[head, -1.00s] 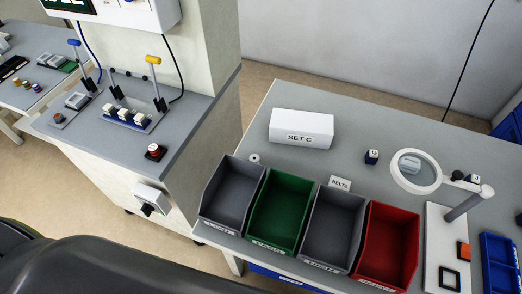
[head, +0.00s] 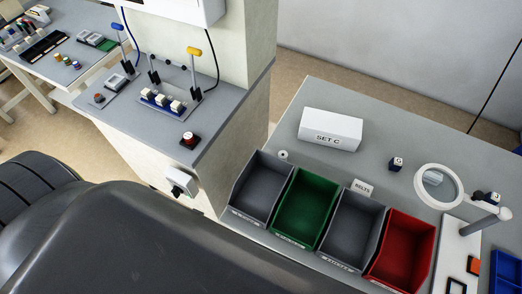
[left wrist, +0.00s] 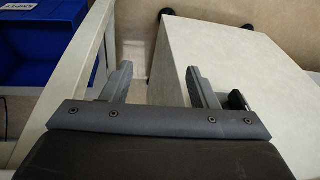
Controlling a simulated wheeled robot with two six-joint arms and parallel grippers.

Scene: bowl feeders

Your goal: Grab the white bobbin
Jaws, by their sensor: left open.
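A small white ring-shaped piece with a dark centre, which looks like the white bobbin (head: 283,155), lies on the grey table in the head view. It is just behind the gap between the left grey bin and the green bin. My left gripper (left wrist: 161,82) is open and empty in the left wrist view. It is low beside a pale cabinet, with nothing between its fingers. The bobbin does not show in that view. My right gripper is in neither view.
Grey bin (head: 262,187), green bin (head: 306,208) and red bin (head: 401,250) line the table's front. The SET C box (head: 331,129) stands behind. A ring magnifier (head: 438,187) is at right. In the left wrist view, a blue bin (left wrist: 45,45) and pale cabinet (left wrist: 235,65) flank my gripper.

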